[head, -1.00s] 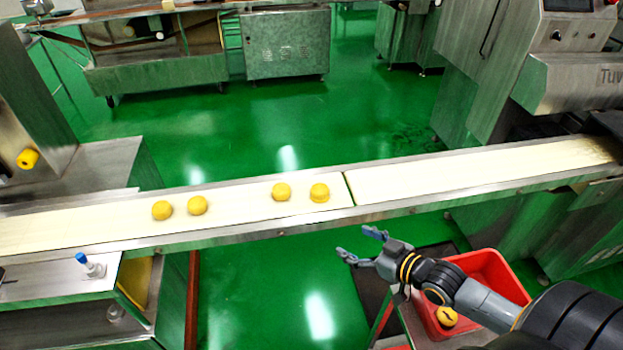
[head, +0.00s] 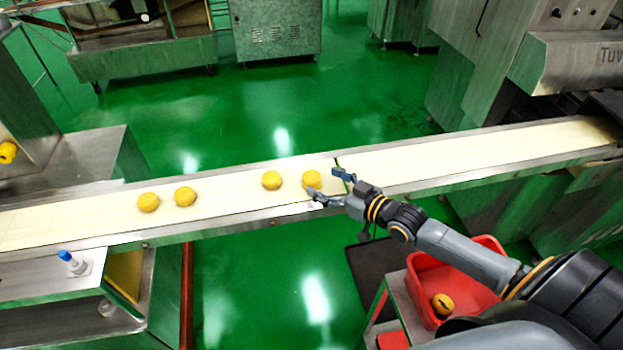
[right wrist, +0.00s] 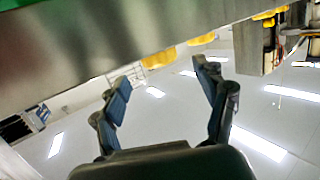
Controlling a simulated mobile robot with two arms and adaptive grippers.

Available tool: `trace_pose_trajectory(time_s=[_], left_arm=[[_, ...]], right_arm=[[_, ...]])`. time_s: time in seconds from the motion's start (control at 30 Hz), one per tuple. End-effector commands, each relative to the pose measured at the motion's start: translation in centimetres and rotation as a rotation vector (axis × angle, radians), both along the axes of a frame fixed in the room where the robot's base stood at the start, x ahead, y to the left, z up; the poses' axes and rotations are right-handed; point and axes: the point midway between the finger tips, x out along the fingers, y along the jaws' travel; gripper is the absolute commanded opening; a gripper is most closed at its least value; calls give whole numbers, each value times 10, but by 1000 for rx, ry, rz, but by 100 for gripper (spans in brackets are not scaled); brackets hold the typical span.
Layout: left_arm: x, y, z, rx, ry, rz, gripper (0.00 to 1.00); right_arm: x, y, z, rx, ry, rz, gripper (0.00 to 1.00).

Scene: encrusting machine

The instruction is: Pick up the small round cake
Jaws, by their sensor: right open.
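Several small round yellow cakes lie on the conveyor belt (head: 420,163) in the head view. The rightmost cake (head: 312,179) is closest to my right gripper (head: 328,183). Another cake (head: 271,180) lies just left of it, and two more, a cake (head: 185,196) and a cake (head: 148,202), lie farther left. My right gripper is open and empty at the belt's near edge, its fingers pointing left beside the rightmost cake; one finger overlaps that cake's lower edge in the picture. The right wrist view shows the open fingers (right wrist: 165,88) with yellow cakes partly visible beyond. My left gripper is out of view.
A red crate (head: 488,244) with a yellow cake (head: 442,303) inside stands below my right arm. A metal rail (head: 235,223) runs along the belt's near edge. Steel machines stand at the right and left. The belt right of the cakes is clear.

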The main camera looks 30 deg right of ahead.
Motion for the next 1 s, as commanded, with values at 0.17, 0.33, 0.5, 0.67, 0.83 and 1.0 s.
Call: trace_pose_trajectory(time_s=[0.17, 0.33, 0.5, 0.67, 0.83, 1.0], left_arm=[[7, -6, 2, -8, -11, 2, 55], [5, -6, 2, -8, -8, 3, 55], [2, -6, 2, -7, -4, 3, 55], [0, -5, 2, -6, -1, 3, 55], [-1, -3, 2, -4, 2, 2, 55], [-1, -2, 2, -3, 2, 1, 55]], right_arm=[[14, 5, -2, 1, -2, -1, 73], [36, 13, -8, 1, -2, -1, 73], [48, 17, -11, 0, 0, -1, 73], [48, 18, -12, -1, 2, 0, 73], [48, 17, -12, 0, 1, 0, 53], [48, 17, -12, -1, 1, 0, 18]])
